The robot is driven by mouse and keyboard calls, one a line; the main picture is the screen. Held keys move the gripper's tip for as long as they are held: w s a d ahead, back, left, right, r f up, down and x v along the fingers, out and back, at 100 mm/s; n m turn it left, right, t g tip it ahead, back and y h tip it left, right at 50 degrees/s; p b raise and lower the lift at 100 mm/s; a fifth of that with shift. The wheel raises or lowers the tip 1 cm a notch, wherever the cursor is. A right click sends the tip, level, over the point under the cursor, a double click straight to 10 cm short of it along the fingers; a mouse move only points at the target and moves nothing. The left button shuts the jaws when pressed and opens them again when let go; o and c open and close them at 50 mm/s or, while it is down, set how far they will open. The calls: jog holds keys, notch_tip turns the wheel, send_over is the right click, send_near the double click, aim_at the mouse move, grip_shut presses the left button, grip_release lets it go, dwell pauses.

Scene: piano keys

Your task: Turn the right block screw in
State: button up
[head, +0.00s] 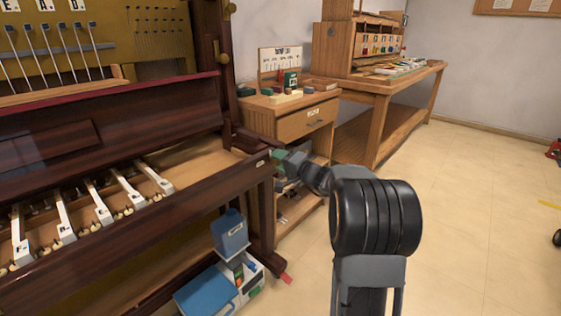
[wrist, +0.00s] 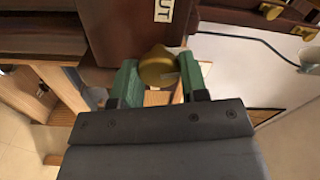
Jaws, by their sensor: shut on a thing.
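The right block (head: 258,175) is the dark brown wooden end of the piano's keybed, with a small pale label near its top in the head view. In the wrist view the block (wrist: 112,25) fills the top middle, and its label shows the letters "UT". The right block screw (wrist: 158,68) is a rounded brass knob just below the block. My gripper (head: 275,160) reaches the block's right side. In the wrist view its green fingers (wrist: 158,84) stand on either side of the knob and are shut on it. The screw's shaft is hidden.
The piano's open key bay holds several white keys (head: 103,212). Below stand a blue container (head: 230,232) and a blue-lidded box (head: 207,291). A wooden cabinet (head: 305,125) stands close behind my gripper, with a workbench (head: 385,90) beyond. The floor at right is mostly clear.

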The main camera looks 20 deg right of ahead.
jog(key=shift+s+a+f+m+p, duration=0.1)
jog(key=shift+m+p, duration=2.75)
jog(key=shift+m, duration=2.35)
jog(key=shift+a+f+m+p, duration=0.1)
jog(key=shift+m+p, duration=2.75)
jog(key=shift+m, duration=2.65)
jog(key=o, duration=0.9)
jog(key=shift+s+d, duration=0.1)
jog(key=p+v, duration=0.3)
jog(key=v, duration=1)
jog(key=shift+s, duration=0.3)
